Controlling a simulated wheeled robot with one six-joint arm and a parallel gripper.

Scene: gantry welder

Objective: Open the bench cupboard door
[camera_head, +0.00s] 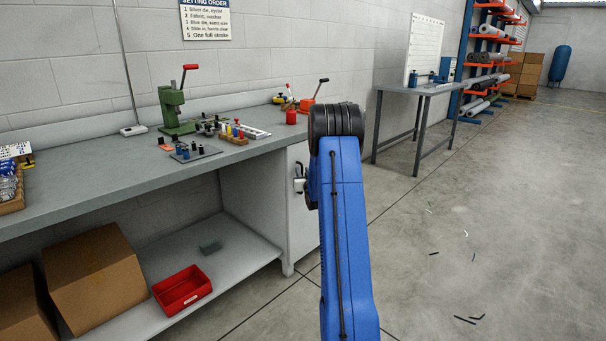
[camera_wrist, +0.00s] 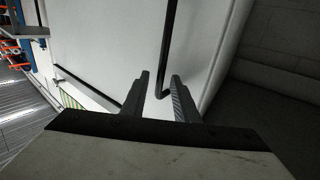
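The bench cupboard (camera_head: 304,225) is a pale, flat-fronted unit under the right end of the grey bench. Its front is partly hidden by my blue arm in the head view. In the wrist view the pale door panel (camera_wrist: 105,45) fills much of the picture and looks shut. A dark bar handle (camera_wrist: 168,45) runs down it and bends at its lower end. My gripper (camera_wrist: 160,76) is open, its two dark fingers apart. The handle's lower end shows between them, closer to the right finger. I cannot tell whether it touches that finger.
The bench top (camera_head: 80,185) carries a green press (camera_head: 175,108) and small tools. Cardboard boxes (camera_head: 100,275) and a red bin (camera_head: 182,289) sit on the open lower shelf. A grey table (camera_head: 425,90) stands beyond. The floor (camera_head: 470,210) at right is clear except for small scraps.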

